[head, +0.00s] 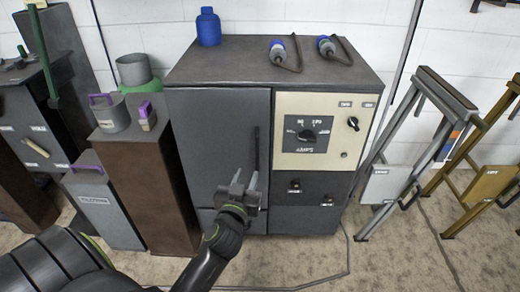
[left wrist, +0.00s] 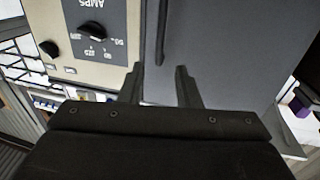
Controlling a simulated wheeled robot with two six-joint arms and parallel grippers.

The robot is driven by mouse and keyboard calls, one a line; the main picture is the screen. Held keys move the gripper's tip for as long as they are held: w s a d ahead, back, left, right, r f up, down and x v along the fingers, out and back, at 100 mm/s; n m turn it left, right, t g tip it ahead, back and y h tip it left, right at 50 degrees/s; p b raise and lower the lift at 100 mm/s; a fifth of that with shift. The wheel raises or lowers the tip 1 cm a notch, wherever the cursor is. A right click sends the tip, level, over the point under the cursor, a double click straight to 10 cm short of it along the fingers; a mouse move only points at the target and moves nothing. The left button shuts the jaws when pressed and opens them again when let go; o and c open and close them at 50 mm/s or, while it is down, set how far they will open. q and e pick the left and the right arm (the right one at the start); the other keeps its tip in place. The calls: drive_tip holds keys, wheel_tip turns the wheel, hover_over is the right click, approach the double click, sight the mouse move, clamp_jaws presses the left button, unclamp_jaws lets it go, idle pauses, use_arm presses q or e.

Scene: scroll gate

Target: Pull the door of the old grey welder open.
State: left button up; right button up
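The old grey welder (head: 270,62) stands against the white wall in the middle of the head view. Its plain grey door (head: 215,140) is on the left of the front and looks shut. A dark upright bar handle (head: 256,148) sits near the door's right edge. My left gripper (head: 246,175) is open and empty in front of the door, near the handle's lower end. In the left wrist view the handle (left wrist: 162,30) shows just beyond and between the spread fingertips (left wrist: 160,68). I cannot tell whether they touch it. My right gripper is not in view.
A cream dial panel (head: 325,130) is right of the door. A brown pedestal (head: 150,190) stands close on the left. A blue bottle (head: 208,27) and two cabled tools (head: 278,50) are on top. Folded trestles (head: 440,120) stand right. A cable (head: 347,255) crosses the floor.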

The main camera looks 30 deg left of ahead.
sight(257, 150)
use_arm(q)
drive_tip(key=b+x, duration=0.1)
drive_tip(key=x, duration=1.2)
drive_tip(key=shift+w, duration=0.1)
clamp_jaws()
